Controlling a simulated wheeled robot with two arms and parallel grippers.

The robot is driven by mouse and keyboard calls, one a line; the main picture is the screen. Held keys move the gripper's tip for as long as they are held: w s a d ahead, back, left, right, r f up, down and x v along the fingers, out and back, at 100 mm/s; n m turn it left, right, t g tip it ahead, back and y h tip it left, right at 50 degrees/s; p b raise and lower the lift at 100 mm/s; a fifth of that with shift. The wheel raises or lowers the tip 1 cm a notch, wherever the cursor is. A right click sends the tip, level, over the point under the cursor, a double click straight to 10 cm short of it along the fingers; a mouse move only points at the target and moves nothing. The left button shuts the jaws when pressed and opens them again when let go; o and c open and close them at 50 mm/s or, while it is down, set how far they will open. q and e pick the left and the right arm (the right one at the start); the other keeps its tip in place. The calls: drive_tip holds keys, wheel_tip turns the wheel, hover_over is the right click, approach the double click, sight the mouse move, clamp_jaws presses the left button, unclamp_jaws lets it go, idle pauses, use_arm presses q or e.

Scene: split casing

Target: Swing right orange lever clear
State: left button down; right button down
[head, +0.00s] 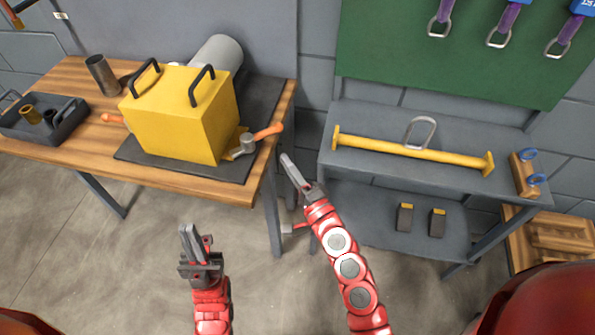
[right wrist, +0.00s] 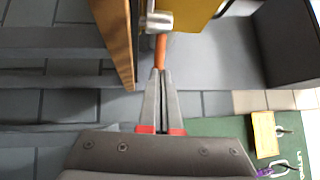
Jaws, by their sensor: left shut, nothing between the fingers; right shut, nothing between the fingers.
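The yellow casing (head: 178,115) with two black handles on top sits on a dark mat on the wooden table. The right orange lever (head: 268,131) sticks out from a grey pivot at the casing's right side, towards the table's right edge. In the right wrist view the orange lever (right wrist: 160,50) lies just beyond my fingertips. My right gripper (head: 287,158) is shut and empty, close in front of the lever; whether it touches cannot be told. Its closed fingers also show in the right wrist view (right wrist: 161,75). My left gripper (head: 187,230) is shut and empty, in front of the table.
A left orange lever (head: 113,118) shows at the casing's other side. A dark tray (head: 35,131) and a metal cup (head: 102,75) stand on the left of the table. A grey shelf (head: 350,115) with a yellow lifting bar (head: 410,150) stands to the right.

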drive_tip(key=p+x, duration=0.1)
drive_tip(key=x, duration=0.6)
idle(0.3)
